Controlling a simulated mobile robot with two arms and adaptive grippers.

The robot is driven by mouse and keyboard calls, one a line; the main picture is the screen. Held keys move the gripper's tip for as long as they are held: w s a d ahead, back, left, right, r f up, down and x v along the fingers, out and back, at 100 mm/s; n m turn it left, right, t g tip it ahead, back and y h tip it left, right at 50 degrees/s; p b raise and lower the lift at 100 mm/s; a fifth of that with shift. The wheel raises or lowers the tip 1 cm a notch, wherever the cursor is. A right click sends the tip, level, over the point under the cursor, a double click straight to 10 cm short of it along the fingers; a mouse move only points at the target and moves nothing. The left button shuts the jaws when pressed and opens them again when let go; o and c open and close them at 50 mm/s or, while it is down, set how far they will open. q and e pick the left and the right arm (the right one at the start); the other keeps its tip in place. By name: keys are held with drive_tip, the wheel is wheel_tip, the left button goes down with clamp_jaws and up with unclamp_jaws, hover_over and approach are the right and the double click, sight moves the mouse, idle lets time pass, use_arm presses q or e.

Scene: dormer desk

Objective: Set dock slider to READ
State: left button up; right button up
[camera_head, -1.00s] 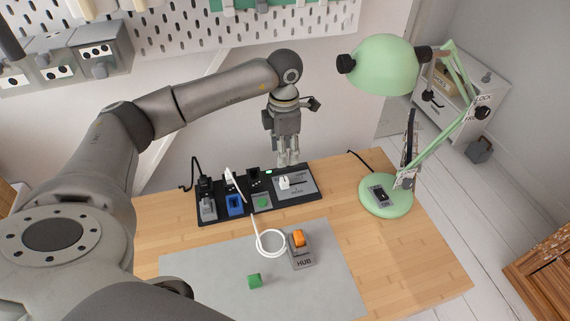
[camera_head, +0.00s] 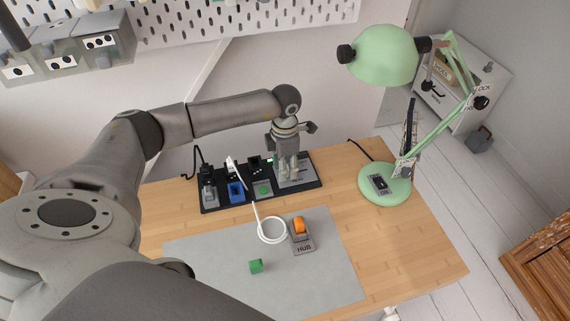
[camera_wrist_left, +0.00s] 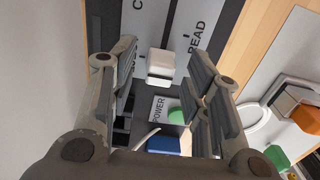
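The dock (camera_head: 238,200) is a dark strip at the back of the desk. Its slider plate (camera_head: 309,176) is light grey, at the right end. In the left wrist view, the white slider knob (camera_wrist_left: 160,63) sits on the plate, with the word READ (camera_wrist_left: 197,38) to its right and a partly hidden label to its left. My left gripper (camera_head: 288,179) is low over the plate and hides the knob in the head view. In the left wrist view its fingers (camera_wrist_left: 158,88) are apart on either side of the knob, with gaps visible. My right gripper is not in view.
The dock also carries a blue part (camera_head: 236,190) and a green button (camera_head: 263,190). A green lamp (camera_head: 384,187) stands to the right. On the grey mat (camera_head: 207,262) are a hub (camera_head: 302,240), a white cable (camera_head: 272,230) and a green cube (camera_head: 256,266).

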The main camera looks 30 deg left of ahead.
use_arm(q)
clamp_jaws()
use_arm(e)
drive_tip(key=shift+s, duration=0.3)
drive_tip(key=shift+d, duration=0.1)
use_arm(q)
drive_tip(key=shift+w+d+f+b, duration=0.1)
drive_tip(key=shift+w+d+b, duration=0.1)
drive_tip(key=shift+w+b, duration=0.1)
drive_tip(key=shift+w+d+b, duration=0.6)
drive_tip(key=shift+w+d, duration=0.1)
drive_tip(key=shift+w, duration=0.1)
drive_tip(key=shift+w+d, duration=0.1)
drive_tip(key=shift+w, duration=0.05)
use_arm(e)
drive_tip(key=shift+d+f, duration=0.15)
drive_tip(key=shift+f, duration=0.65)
use_arm(q)
unclamp_jaws()
